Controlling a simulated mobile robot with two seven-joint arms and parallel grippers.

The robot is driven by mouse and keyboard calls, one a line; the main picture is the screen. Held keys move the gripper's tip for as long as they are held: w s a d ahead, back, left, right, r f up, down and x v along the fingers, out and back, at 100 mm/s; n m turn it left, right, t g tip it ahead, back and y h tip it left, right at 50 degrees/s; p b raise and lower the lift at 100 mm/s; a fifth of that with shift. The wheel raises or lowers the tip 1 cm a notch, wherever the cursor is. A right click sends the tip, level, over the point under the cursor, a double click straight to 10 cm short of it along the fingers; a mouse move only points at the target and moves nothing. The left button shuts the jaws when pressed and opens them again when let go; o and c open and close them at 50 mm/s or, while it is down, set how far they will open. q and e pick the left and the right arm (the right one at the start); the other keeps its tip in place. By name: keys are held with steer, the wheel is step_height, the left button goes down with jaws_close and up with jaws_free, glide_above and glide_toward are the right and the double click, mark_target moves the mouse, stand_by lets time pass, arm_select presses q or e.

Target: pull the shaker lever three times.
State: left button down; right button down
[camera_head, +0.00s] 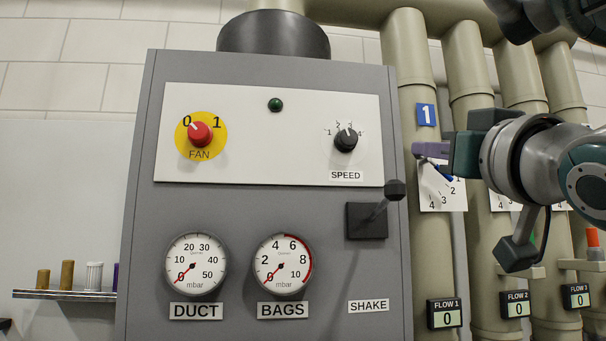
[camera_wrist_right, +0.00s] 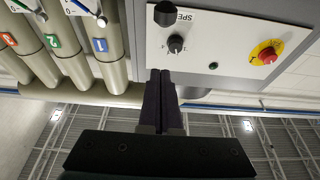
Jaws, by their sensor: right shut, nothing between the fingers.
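The shaker lever (camera_head: 395,189) has a black ball knob on a grey rod. The rod leans up and to the right from a black square plate (camera_head: 366,221), above the SHAKE label (camera_head: 368,306). My right gripper (camera_head: 418,150) comes in from the right, a little above and right of the knob in the head view. Its dark fingers are shut with nothing between them. In the right wrist view, the closed fingers (camera_wrist_right: 160,76) point at the cabinet edge, and the dark knob (camera_wrist_right: 164,14) shows just beyond their tips. The fingers appear apart from the knob. My left gripper is not in view.
The grey cabinet (camera_head: 140,230) carries a red fan switch (camera_head: 200,134), a black speed knob (camera_head: 346,139) and two gauges reading near zero. Beige pipes (camera_head: 405,50) with valve dials stand right of it, close behind my right gripper. A small shelf (camera_head: 62,294) is at left.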

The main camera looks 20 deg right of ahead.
mark_target(382, 204)
steer(key=r+p+x, duration=0.1)
steer(key=p+x, duration=0.4)
steer(key=x, duration=0.4)
steer(key=f, duration=0.5)
steer(key=shift+s+a+f+p, duration=0.1)
steer(key=shift+s+f+p, duration=0.05)
steer(key=shift+s+p, duration=0.25)
